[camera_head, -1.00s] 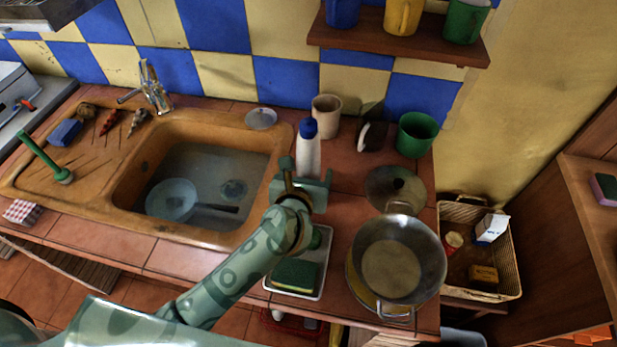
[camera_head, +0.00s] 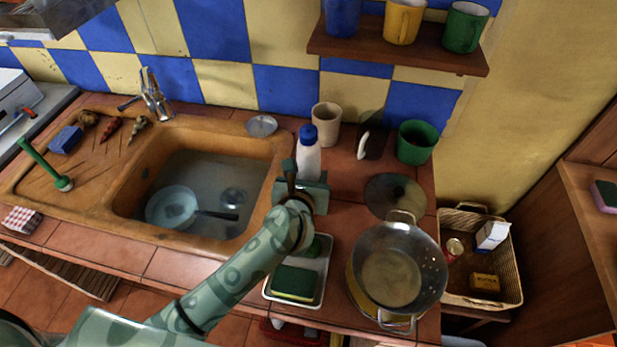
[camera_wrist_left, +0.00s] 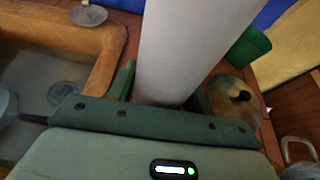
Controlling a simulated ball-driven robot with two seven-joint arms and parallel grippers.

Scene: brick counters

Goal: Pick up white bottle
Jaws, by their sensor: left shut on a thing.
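The white bottle (camera_head: 309,160) with a blue cap stands upright on the tiled counter, right of the sink. My left gripper (camera_head: 300,187) is at the bottle in the head view and hides its lower part. In the left wrist view the white bottle (camera_wrist_left: 190,50) rises between the two green fingers of my left gripper (camera_wrist_left: 162,88), which is shut on it. I cannot tell whether the bottle's base touches the counter. My right gripper is not in view.
A beige cup (camera_head: 326,116) and a green mug (camera_head: 416,142) stand behind and to the right. A lid (camera_head: 395,196) and a metal colander (camera_head: 397,275) are to the right. The sink (camera_head: 130,205) lies left, and a sponge tray (camera_head: 322,262) in front.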

